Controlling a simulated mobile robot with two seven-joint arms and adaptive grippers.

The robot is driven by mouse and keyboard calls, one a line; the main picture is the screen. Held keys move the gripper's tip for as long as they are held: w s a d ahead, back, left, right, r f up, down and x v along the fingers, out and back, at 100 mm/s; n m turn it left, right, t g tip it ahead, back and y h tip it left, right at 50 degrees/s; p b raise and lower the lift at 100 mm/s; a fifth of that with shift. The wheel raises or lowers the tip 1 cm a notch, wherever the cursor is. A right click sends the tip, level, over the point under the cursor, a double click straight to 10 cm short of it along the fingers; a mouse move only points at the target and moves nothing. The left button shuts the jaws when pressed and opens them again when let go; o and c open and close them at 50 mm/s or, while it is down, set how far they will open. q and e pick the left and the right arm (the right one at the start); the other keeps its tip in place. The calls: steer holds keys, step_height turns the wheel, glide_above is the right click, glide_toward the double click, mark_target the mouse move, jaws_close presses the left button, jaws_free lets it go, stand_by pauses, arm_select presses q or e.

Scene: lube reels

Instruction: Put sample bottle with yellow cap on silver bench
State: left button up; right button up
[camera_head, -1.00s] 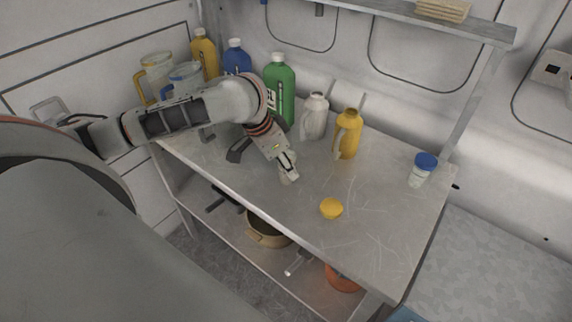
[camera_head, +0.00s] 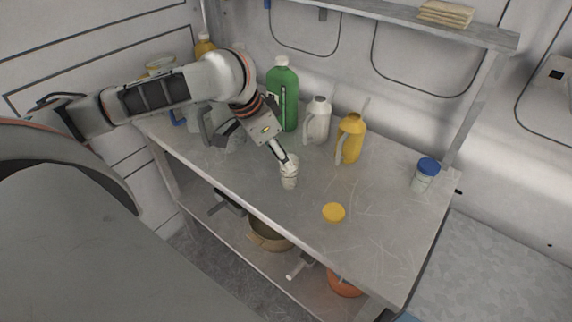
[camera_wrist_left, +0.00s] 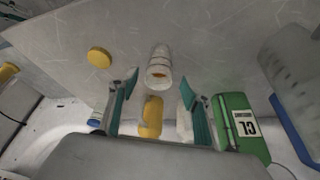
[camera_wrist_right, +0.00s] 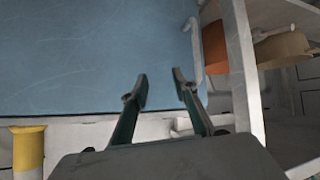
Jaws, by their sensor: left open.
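The sample bottle (camera_head: 289,175) is a small whitish open jar standing upright and uncapped on the silver bench (camera_head: 385,240). Its open mouth also shows in the left wrist view (camera_wrist_left: 159,76). A yellow cap (camera_head: 333,212) lies flat on the bench, apart from the bottle, and shows in the left wrist view (camera_wrist_left: 99,57). My left gripper (camera_head: 285,158) is open just above and behind the bottle mouth; its fingers (camera_wrist_left: 156,88) are spread with nothing clearly held. My right gripper (camera_wrist_right: 162,82) is open and empty above a blue surface, outside the head view.
A green jug (camera_head: 283,95), white bottle (camera_head: 317,122) and yellow bottle (camera_head: 350,140) stand behind my left gripper. A blue-capped jar (camera_head: 425,175) stands at the bench's right end. Pots (camera_head: 268,234) sit on the lower shelf. The bench's front right is clear.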

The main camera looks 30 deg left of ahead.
arm_select(q)
steer(key=v, duration=0.5)
stand_by(0.4)
steer(key=shift+s, duration=0.1)
